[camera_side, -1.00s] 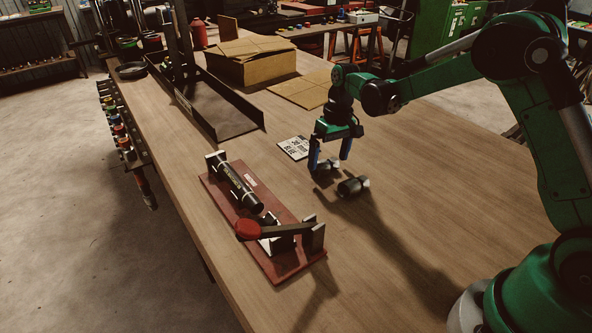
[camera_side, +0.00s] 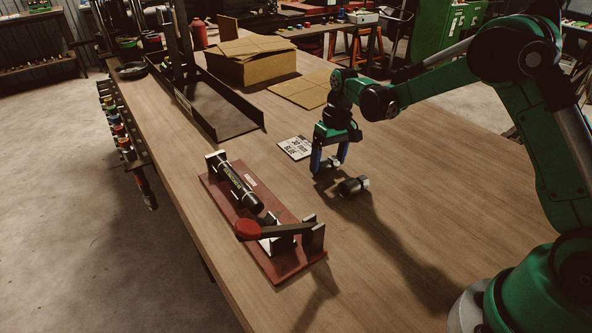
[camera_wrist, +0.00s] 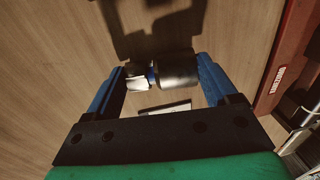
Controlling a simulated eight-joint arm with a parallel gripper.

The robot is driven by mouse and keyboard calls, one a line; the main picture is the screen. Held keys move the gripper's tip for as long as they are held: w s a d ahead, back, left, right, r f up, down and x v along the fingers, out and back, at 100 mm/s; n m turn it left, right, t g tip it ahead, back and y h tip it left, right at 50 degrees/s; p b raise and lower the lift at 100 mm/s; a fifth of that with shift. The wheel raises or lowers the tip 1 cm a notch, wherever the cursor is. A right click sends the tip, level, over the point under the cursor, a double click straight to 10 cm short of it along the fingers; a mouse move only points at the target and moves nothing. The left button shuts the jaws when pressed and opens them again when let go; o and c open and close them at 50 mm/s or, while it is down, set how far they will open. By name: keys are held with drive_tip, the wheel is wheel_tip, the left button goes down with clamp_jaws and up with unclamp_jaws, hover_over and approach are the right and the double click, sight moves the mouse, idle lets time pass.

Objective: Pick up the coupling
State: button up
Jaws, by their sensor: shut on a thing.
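The coupling (camera_wrist: 178,72) is a short dark grey cylinder with a lighter metal end. It lies across between the two blue fingers of my gripper (camera_wrist: 160,78) in the wrist view, with its light end to the left. My gripper (camera_side: 329,167) is shut on the coupling in the side view, low over the bench. There the fingers partly hide the coupling, and its light end (camera_side: 335,161) shows at the right finger. Whether it touches the bench is hard to tell.
A printed card (camera_side: 295,148) lies behind my gripper. A black tray (camera_side: 232,122) and cardboard box (camera_side: 252,68) stand farther back. The bench to the right is clear.

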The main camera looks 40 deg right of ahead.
wheel_tip(320, 180, up, 18)
drive_tip(key=s+a+f, duration=0.2)
drive_tip(key=s+a, duration=0.2)
drive_tip(key=s, duration=0.3)
drive_tip(key=m, duration=0.7)
hover_over(315, 176)
drive_tip(key=shift+t, duration=0.4)
wheel_tip(315, 176, down, 10)
drive_tip(key=shift+s+r, duration=0.1)
drive_tip(key=shift+s, duration=0.05)
drive_tip(key=shift+f, duration=3.05)
drive_tip(key=o, duration=1.2)
drive_tip(key=shift+o, duration=0.2)
wheel_tip(315, 176, up, 8)
